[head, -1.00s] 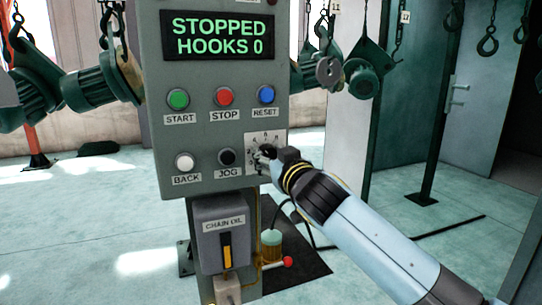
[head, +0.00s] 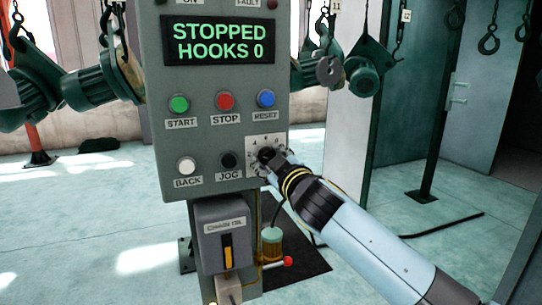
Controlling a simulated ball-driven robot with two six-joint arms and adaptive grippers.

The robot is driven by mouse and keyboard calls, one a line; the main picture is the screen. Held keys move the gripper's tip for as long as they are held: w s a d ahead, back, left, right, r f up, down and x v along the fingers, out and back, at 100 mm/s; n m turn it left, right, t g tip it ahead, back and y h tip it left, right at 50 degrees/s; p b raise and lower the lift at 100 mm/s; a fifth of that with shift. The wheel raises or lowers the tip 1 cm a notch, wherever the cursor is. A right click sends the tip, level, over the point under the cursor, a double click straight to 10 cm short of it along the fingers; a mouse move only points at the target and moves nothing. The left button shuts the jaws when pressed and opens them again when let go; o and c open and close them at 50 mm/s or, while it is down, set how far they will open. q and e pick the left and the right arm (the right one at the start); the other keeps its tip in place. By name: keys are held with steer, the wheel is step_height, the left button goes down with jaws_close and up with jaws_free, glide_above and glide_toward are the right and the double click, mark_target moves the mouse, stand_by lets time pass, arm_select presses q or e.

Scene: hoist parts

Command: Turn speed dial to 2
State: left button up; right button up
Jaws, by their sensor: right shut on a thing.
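The speed dial (head: 266,153) is a small dark knob on a white scale plate (head: 283,138) at the lower right of the grey control panel (head: 207,75). My right gripper (head: 270,157) reaches in from the lower right and is shut on the dial. The gripper covers much of the knob and part of the scale, so I cannot tell which number the dial points to. The panel's display (head: 219,40) reads STOPPED, HOOKS 0. My left gripper is not in view.
Buttons sit close to the dial: black JOG (head: 229,160), white BACK (head: 186,166), blue RESET (head: 266,98), red STOP (head: 225,100) and green START (head: 179,104). A chain oil box (head: 223,235) hangs below. Hoists with hooks (head: 370,70) hang behind. Floor at left is clear.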

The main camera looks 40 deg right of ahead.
steer(key=shift+n, duration=0.9)
steer(key=shift+f, duration=0.1)
steer(key=o, duration=1.1)
steer(key=shift+a, duration=0.1)
steer(key=v, duration=1.2)
steer(key=shift+s, duration=0.1)
